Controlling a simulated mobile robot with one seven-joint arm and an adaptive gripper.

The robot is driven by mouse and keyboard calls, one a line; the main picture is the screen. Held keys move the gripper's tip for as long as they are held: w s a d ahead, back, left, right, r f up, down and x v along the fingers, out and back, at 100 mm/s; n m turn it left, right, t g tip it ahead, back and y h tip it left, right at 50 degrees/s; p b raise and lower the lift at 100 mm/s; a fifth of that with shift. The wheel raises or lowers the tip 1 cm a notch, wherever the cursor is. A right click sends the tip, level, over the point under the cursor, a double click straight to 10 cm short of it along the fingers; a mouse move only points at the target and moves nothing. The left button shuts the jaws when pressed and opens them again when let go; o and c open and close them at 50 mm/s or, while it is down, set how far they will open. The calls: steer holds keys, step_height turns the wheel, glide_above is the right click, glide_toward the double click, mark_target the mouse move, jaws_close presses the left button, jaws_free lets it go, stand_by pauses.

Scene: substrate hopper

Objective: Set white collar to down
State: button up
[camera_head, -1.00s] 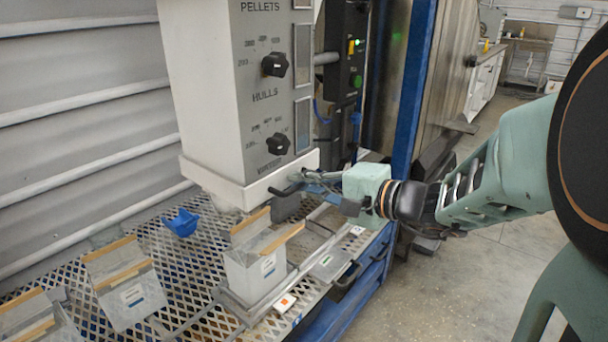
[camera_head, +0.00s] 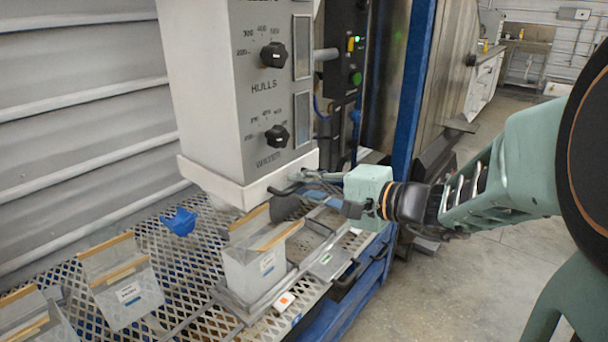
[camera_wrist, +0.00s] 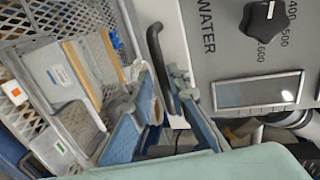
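The white collar (camera_head: 213,183) is a pale band around the bottom of the hopper (camera_head: 220,90), just under the WATER label. In the wrist view the collar (camera_wrist: 160,12) shows at the top, with a dark bar handle (camera_wrist: 156,48) standing off it. My gripper (camera_head: 315,182) is at the collar's right front corner in the head view. In the wrist view its blue fingers (camera_wrist: 160,85) are spread, with the handle's lower part between them. The right fingertip looks close to the handle; contact cannot be told.
A grey bin (camera_head: 252,270) with wooden edges stands on the mesh bench (camera_head: 195,262) below the hopper. Other bins (camera_head: 127,290) and a blue scoop (camera_head: 180,222) lie left. Black dials (camera_head: 274,55) are on the hopper front. A blue post (camera_head: 410,90) rises behind my gripper. Floor is clear right.

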steer(key=v, duration=0.7)
steer(key=shift+d, duration=0.15)
